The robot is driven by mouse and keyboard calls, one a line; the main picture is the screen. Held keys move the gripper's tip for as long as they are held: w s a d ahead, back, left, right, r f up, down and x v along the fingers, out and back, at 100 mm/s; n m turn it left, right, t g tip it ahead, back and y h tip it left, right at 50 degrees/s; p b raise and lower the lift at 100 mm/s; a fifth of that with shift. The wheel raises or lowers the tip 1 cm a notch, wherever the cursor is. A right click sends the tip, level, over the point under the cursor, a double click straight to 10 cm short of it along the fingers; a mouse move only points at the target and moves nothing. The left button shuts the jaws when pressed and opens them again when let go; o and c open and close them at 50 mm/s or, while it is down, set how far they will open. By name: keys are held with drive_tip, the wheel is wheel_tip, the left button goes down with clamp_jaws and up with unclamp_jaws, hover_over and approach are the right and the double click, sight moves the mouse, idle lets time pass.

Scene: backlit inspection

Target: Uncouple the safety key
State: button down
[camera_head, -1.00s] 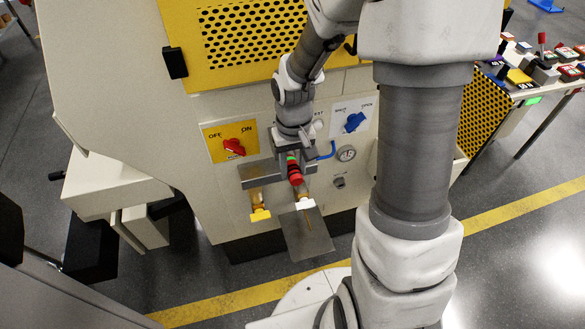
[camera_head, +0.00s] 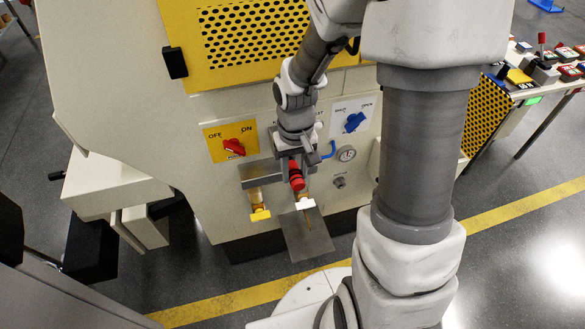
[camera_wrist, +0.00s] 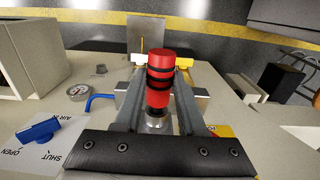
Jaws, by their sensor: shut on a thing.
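A red cylinder with black bands (camera_wrist: 160,75) stands between my gripper's fingers (camera_wrist: 157,98) in the wrist view. The fingers lie on both sides of it and are shut on it. In the head view the red cylinder (camera_head: 296,177) sticks out below my gripper (camera_head: 292,160), close to the machine's front. A brass piece with a yellow tag (camera_head: 260,214) hangs to its left, and one with a white tag (camera_head: 305,203) sits just below it. I cannot tell which piece is the safety key. The far end of the red cylinder's seat is partly hidden by the gripper.
A red OFF/ON knob (camera_head: 233,147) is left of my gripper; a blue SHUT/OPEN knob (camera_head: 355,122) and a gauge (camera_head: 347,154) are right. A blue hooked handle (camera_wrist: 98,101) is close beside the fingers. A grey plate (camera_head: 306,235) juts out below.

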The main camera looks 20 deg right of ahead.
sight(300, 184)
drive_tip(key=shift+s, duration=0.45)
drive_tip(key=shift+s, duration=0.1)
drive_tip(key=shift+s, duration=1.3)
